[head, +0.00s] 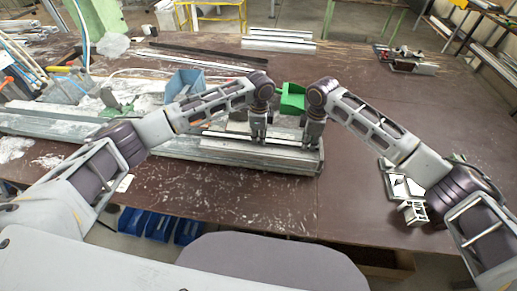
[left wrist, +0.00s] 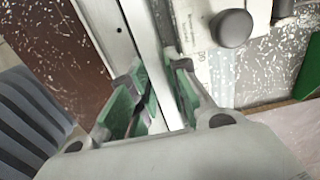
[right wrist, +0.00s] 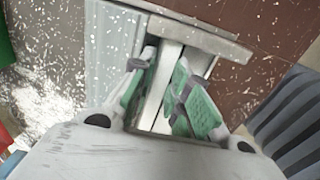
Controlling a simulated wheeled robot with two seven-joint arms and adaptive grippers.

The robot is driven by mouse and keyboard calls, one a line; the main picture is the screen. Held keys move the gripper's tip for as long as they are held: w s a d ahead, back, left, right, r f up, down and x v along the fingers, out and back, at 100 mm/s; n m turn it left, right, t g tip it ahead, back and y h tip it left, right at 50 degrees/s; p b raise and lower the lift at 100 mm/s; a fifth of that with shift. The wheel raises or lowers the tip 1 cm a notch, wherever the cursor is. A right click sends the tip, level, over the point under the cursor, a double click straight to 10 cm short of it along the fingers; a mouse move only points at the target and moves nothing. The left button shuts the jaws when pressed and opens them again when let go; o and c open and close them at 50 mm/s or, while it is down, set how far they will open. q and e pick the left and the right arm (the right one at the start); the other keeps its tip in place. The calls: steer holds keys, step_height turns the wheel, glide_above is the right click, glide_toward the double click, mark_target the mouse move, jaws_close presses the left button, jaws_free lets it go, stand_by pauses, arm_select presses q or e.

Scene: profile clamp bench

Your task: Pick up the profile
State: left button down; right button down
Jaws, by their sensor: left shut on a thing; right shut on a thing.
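The profile is a long, thin, pale bar (left wrist: 147,45) lying along the metal clamp bench fixture (head: 240,155). My left gripper (head: 258,141) is shut on the profile near the middle of the fixture. In the left wrist view its green-padded fingers (left wrist: 160,100) stand on both sides of the bar. My right gripper (head: 309,146) is shut on the profile near its right end. In the right wrist view its green-padded fingers (right wrist: 165,88) flank the bar (right wrist: 165,65), close to a grey end plate (right wrist: 190,36). Whether the profile is clear of the fixture cannot be told.
A green box (head: 292,98) and a blue bin (head: 185,84) stand behind the fixture. A dark round knob (left wrist: 231,28) is beside the left fingers. Metal bars (head: 280,38) lie at the back. A small metal device (head: 414,212) is at right. The brown tabletop (head: 365,130) right of the fixture is largely clear.

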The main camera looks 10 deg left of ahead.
arm_select(q)
steer(key=shift+r, duration=0.25)
arm_select(e)
steer(key=shift+r, duration=0.25)
